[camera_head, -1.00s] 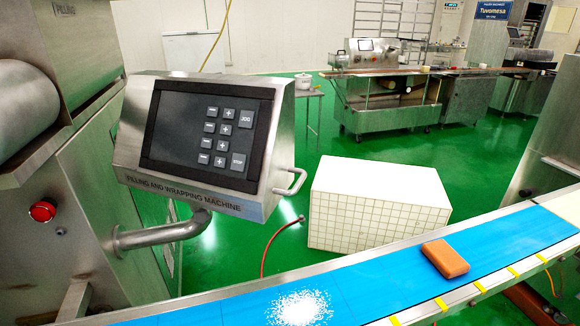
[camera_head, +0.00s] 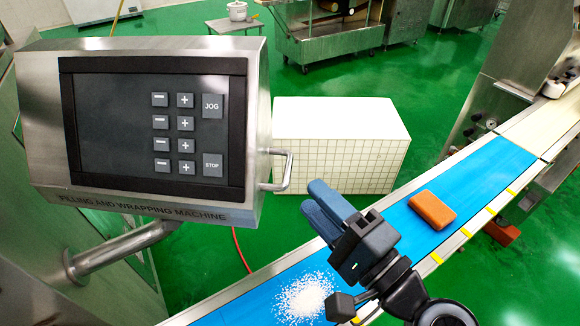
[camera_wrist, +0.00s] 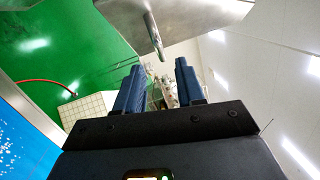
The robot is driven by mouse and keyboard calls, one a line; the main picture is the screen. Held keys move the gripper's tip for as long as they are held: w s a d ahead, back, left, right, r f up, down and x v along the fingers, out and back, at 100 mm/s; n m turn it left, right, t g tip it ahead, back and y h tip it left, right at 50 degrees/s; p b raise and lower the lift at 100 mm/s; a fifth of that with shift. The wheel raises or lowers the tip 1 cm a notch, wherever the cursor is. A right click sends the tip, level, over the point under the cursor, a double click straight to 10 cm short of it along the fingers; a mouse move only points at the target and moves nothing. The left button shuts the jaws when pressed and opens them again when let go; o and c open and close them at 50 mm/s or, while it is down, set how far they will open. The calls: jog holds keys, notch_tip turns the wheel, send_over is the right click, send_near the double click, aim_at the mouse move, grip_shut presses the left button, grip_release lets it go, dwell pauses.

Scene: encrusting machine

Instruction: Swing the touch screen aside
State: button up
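The touch screen (camera_head: 150,125) is a metal box with a dark panel and grey buttons, held on a bent metal pipe arm (camera_head: 120,250) at the left. A metal handle (camera_head: 283,170) sticks out from its right side. The handle also shows in the wrist view (camera_wrist: 154,36), ahead of the fingers and roughly between them. My gripper (camera_head: 328,205) has blue fingers and is to the right of and below the handle, apart from it. In the wrist view the two fingers (camera_wrist: 158,82) are spread with nothing between them.
A blue conveyor belt (camera_head: 380,235) runs diagonally below my gripper. It carries an orange-brown block (camera_head: 432,209) and a patch of white powder (camera_head: 304,298). A white tiled box (camera_head: 345,140) stands on the green floor behind the handle.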

jog(key=p+x, duration=0.1)
jog(key=x, duration=0.5)
jog(key=shift+p, duration=0.35)
jog(key=shift+w+a, duration=0.1)
jog(key=shift+c, duration=0.5)
grip_shut()
